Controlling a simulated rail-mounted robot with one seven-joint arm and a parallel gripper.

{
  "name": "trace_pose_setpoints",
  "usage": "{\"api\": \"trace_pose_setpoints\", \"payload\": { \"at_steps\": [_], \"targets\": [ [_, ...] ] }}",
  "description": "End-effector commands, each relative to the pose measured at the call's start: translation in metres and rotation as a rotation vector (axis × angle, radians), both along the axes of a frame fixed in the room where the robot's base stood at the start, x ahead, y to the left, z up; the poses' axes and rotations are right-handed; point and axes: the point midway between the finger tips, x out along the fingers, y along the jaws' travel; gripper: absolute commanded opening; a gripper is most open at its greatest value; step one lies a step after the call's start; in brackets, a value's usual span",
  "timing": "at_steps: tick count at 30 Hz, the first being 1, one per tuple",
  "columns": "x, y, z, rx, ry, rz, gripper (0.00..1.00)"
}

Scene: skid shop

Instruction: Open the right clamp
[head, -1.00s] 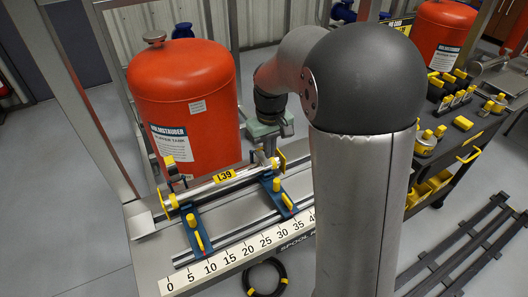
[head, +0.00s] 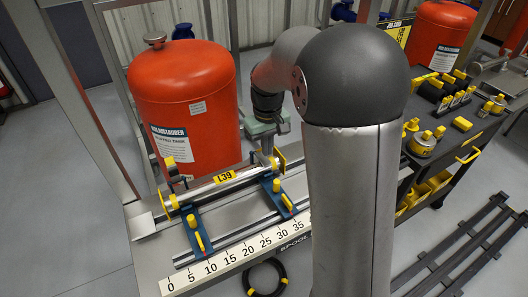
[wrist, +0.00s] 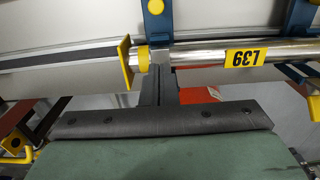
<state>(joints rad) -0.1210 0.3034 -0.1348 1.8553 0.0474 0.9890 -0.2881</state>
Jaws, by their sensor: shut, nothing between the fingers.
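The right clamp (head: 271,190) is blue with a yellow handle (head: 287,202), under the right part of a shiny tube labelled L39 (head: 240,177). In the wrist view the right clamp (wrist: 157,27) is the blue piece at top centre, with a round yellow end above it; the tube (wrist: 205,54) crosses below. The left clamp (head: 196,232) holds the tube's other part, with its own yellow handle. My gripper (head: 268,158) is shut and empty, pointing down behind the tube's right end. In the wrist view its fingertips (wrist: 161,62) are close to the tube beside a yellow collar; contact is unclear.
Yellow end plates stand at the tube's ends, the nearer one (wrist: 125,62) just left of my fingers. A red tank (head: 185,100) stands behind the clamps. A numbered scale (head: 235,257) runs along the bench front. A black tool cart (head: 450,150) stands at right.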

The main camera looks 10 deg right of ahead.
Motion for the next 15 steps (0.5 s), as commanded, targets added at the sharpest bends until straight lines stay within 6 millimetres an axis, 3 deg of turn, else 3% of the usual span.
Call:
{"api": "trace_pose_setpoints", "payload": {
  "at_steps": [6, 15],
  "targets": [
    [0.012, 0.003, 0.0, 0.001, -0.005, 0.0, 0.0],
    [0.013, 0.004, -0.001, 0.001, -0.004, 0.0, 0.0]
  ]
}}
